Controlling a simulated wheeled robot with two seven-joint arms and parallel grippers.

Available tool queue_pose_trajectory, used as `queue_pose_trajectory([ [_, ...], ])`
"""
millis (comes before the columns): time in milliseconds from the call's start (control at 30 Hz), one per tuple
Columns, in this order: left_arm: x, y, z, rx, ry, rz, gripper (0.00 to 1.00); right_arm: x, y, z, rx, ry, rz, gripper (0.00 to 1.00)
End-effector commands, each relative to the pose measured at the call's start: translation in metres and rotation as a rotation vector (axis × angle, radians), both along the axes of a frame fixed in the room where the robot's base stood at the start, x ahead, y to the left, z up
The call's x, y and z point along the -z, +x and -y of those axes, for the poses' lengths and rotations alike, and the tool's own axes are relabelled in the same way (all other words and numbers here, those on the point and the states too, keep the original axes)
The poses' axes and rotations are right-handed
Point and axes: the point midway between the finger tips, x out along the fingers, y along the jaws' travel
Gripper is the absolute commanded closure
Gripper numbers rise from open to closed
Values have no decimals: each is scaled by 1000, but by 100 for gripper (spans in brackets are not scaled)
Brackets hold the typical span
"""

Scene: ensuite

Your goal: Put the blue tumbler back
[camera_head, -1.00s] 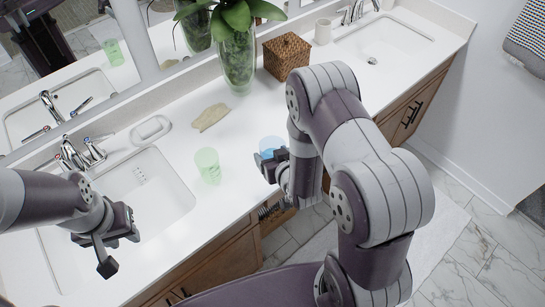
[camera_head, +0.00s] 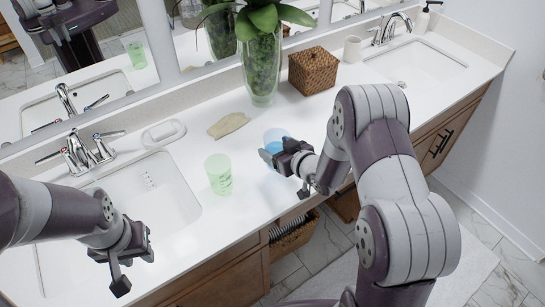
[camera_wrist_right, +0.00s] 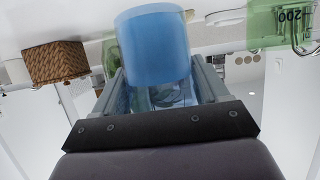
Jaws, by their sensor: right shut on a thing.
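The blue tumbler (camera_head: 275,136) is translucent and held at the right gripper, over the counter between the green tumbler and the wicker box. A faint blue tint on the counter below suggests it is raised. My right gripper (camera_head: 272,157) is shut on it. In the right wrist view the tumbler (camera_wrist_right: 153,48) stands between the two fingers and hides what is behind it. My left gripper (camera_head: 134,272) is open and empty, near the front of the left sink.
A green tumbler (camera_head: 218,175) stands left of the blue one. Behind are a tan stone-like piece (camera_head: 228,125), a soap dish (camera_head: 164,133), a plant vase (camera_head: 262,70) and the wicker box (camera_head: 313,71). The left sink (camera_head: 150,190) is at left. Counter between is clear.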

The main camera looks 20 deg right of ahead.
Motion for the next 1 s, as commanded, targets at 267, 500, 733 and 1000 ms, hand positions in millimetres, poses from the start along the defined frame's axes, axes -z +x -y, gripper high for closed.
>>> queue_pose_trajectory([
  [267,-7,0,0,0,0,0,65,31,16,-11,1,2,-3,62],
  [500,-8,0,0,0,0,0,65,51,16,-10,2,0,3,62],
  [733,-5,0,0,0,0,0,65,54,16,-10,1,0,2,62],
  [1000,-5,0,0,0,0,0,65,55,16,-10,1,0,1,1],
])
